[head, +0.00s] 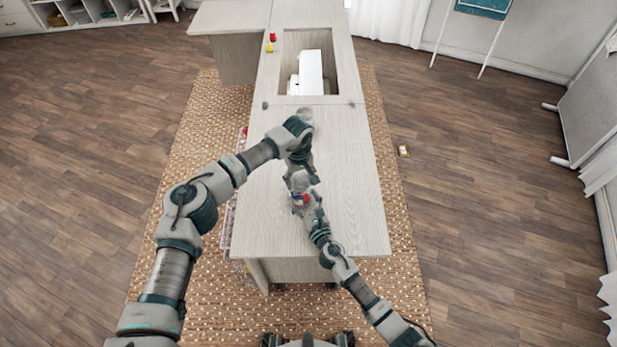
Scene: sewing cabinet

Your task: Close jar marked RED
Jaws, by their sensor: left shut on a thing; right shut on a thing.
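A small jar with red showing in it (301,198) is over the middle of the pale wooden cabinet top (345,180). My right gripper (301,203) comes from the lower right and is shut on the jar. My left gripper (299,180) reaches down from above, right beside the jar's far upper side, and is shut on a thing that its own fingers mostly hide. I cannot tell whether that thing is a lid, or whether it touches the jar. The label on the jar is too small to read.
A round greyish object (305,113) is behind my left wrist. A white machine (311,72) sits in the cabinet's recess. Red (272,37) and yellow (269,48) spools stand left of it. The cabinet top's right side is clear. A small yellowish item (403,151) lies on the floor.

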